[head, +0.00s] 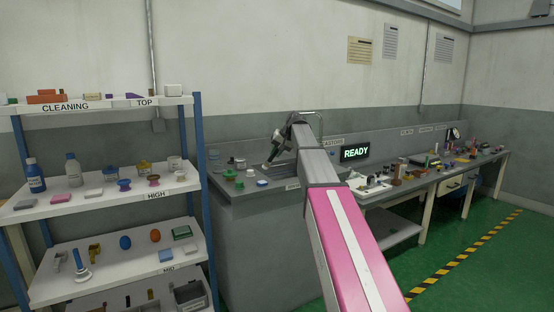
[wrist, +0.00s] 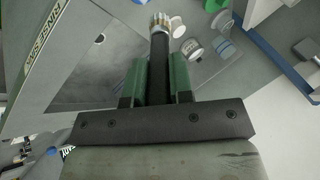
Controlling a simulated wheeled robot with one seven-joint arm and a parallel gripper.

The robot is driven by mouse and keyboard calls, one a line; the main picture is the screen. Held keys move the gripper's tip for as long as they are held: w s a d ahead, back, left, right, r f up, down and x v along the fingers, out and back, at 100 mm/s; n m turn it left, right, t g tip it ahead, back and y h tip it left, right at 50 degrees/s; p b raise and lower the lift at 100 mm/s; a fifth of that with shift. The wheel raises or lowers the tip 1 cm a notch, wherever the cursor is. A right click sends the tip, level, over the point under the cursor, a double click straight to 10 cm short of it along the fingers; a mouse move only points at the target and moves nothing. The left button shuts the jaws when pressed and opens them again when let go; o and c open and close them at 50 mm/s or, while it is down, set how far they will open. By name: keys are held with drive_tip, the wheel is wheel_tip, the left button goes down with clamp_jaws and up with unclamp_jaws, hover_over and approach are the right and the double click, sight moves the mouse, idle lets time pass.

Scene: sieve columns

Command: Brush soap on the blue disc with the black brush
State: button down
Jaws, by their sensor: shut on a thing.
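My gripper (wrist: 159,80) is shut on the black brush (wrist: 159,50), whose dark handle runs between the green fingers. Its pale, banded end points away from the gripper. In the head view my gripper (head: 274,150) hangs over the counter beside the sink, with the brush partly hidden by the arm. A small white disc-like thing with a blue edge (head: 262,183) lies on the counter below. I cannot tell for sure whether it is the blue disc. No soap can be made out clearly.
The rinse sink (wrist: 62,55) lies left of the brush in the wrist view. Small white round containers (wrist: 192,48) stand close to its right. Green dishes (head: 230,175) sit on the counter. A loaded shelf rack (head: 100,205) stands left, and a workbench (head: 400,190) right.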

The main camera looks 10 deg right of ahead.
drive_tip(key=shift+r, duration=1.1)
